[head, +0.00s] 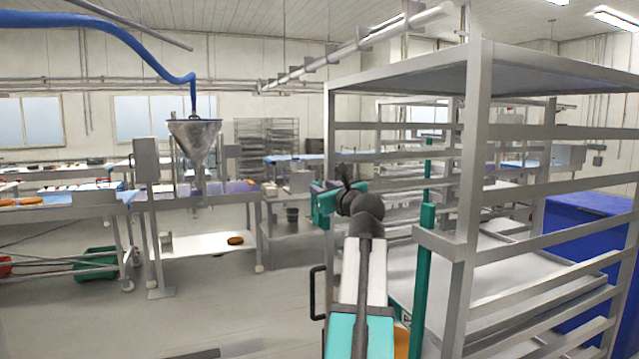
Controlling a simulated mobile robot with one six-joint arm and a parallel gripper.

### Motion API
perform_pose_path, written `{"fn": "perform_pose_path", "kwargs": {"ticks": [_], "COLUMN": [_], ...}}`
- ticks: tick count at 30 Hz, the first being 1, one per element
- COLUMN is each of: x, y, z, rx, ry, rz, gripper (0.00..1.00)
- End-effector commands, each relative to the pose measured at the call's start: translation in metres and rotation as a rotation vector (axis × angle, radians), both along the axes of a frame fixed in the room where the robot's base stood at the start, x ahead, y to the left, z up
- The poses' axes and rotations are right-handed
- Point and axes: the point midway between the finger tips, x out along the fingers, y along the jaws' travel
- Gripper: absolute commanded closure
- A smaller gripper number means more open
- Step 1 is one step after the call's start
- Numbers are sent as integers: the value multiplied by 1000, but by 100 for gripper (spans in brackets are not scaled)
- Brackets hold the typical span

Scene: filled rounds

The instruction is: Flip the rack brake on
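A tall grey metal rack (476,120) stands close on the right, with an open frame, several side rails and wide pale trays inside. Its foot and wheels are below the picture or hidden, and I cannot make out a brake on it. My arm rises from the bottom middle, in front of the rack's left side. A teal part at its far end, which looks like my gripper (325,204), is left of the rack's near post. Its fingers are too small and too covered by the dark joint to tell open from shut. I see nothing held in it.
A steel funnel (195,140) hangs over a bench at left centre, fed by a blue hose (110,30). A low white shelf (205,244) holds a brown round. A green crate (95,263) is at left. A blue bin (575,235) stands behind the rack. The floor at lower left is mostly clear.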

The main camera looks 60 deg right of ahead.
Motion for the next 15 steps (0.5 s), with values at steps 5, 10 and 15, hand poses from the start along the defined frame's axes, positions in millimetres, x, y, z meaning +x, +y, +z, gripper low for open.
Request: {"fn": "perform_pose_path", "kwargs": {"ticks": [5,10,15], "x": [20,32,38], "y": [-16,-24,-29], "z": [2,1,0], "rx": [2,2,1], "ry": [0,0,0], "rz": [1,1,-1], "gripper": [71,71,71]}}
